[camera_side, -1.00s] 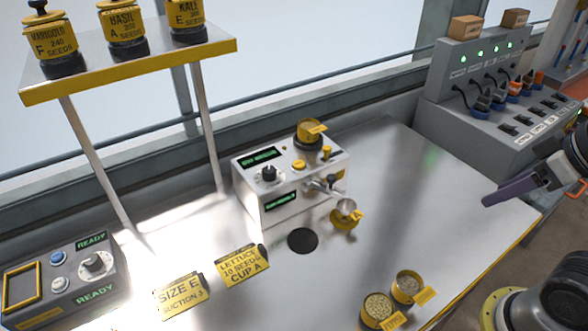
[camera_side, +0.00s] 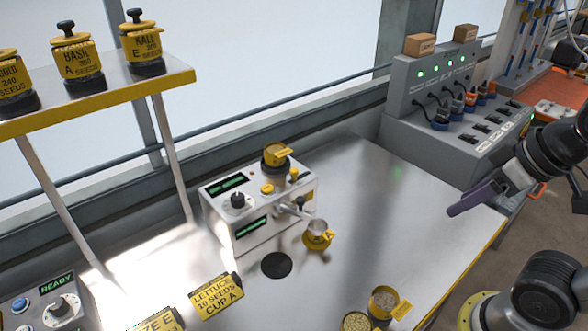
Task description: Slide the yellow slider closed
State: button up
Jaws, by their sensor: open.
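The white seeder machine (camera_side: 262,225) stands at the middle of the metal table. On its top are a yellow hopper jar (camera_side: 277,157) with a tag, a small yellow knob (camera_side: 294,173) and a flat yellow button (camera_side: 266,188). The knob may be the yellow slider; whether it stands open or closed is too small to tell. A metal spout points over a small cup (camera_side: 318,232) with a yellow base marked A. My gripper (camera_side: 462,207), with purple fingers, is open and empty above the table's right edge, well right of the machine. One finger hides most of the other.
A shelf (camera_side: 110,92) with labelled seed jars stands at the left. A control box (camera_side: 50,298) and yellow cards (camera_side: 215,295) lie below it. Seed cups (camera_side: 383,301) sit at the front edge. A grey panel (camera_side: 450,140) stands behind right. Table right of the machine is clear.

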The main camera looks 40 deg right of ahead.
jog(key=shift+o, duration=0.3)
jog(key=shift+s, duration=0.3)
jog(key=w+r, duration=0.6)
jog(key=r, duration=0.4)
jog(key=w+a+r+n+g, duration=0.1)
jog(key=w+r, duration=0.2)
jog(key=w, duration=0.4)
jog(key=w+a+r+n+g, duration=0.1)
jog(key=w+r, duration=0.3)
jog(key=w, duration=0.2)
jog(key=n+g, duration=0.1)
jog(key=g, duration=0.3)
send_over(294, 170)
notch_tip(294, 170, down, 13)
notch_tip(294, 170, down, 14)
jog(key=shift+f, duration=0.1)
grip_shut()
